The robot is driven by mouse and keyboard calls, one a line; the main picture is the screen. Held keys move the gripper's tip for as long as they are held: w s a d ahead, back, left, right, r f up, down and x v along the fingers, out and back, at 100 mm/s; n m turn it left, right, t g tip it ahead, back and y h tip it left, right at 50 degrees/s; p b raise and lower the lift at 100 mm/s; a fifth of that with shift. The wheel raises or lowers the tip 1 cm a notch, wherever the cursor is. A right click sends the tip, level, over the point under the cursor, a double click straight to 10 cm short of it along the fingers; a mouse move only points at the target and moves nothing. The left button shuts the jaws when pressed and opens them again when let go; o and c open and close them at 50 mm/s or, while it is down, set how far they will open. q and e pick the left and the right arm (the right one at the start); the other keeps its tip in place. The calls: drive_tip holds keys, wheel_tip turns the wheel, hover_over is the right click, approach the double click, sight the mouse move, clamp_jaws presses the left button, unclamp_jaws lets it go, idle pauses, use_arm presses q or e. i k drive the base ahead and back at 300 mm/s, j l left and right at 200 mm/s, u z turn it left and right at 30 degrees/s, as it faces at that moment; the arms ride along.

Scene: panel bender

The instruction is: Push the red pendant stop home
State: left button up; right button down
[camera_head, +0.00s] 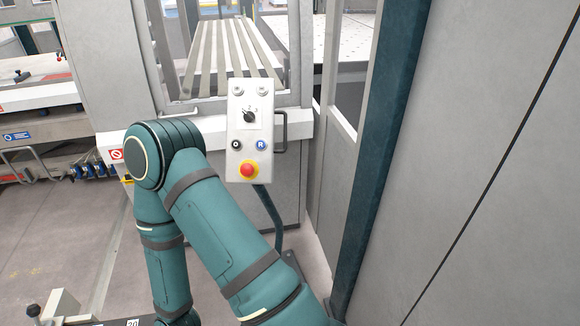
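I cannot tell from here how far in the button is. One of my teal arms reaches up from the bottom, with its bent elbow left of the box, and folds back down. Neither of my grippers shows.
The pendant stands on a dark curved post (270,212). Above the stop are a rotary selector (249,116), a black button (236,145) and a blue R button (261,145). A dark teal column (385,150) and a grey panel (500,190) close off the right side.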

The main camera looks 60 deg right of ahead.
sight(246, 169)
drive_tip(key=k+z, duration=0.1)
drive_tip(key=z, duration=1)
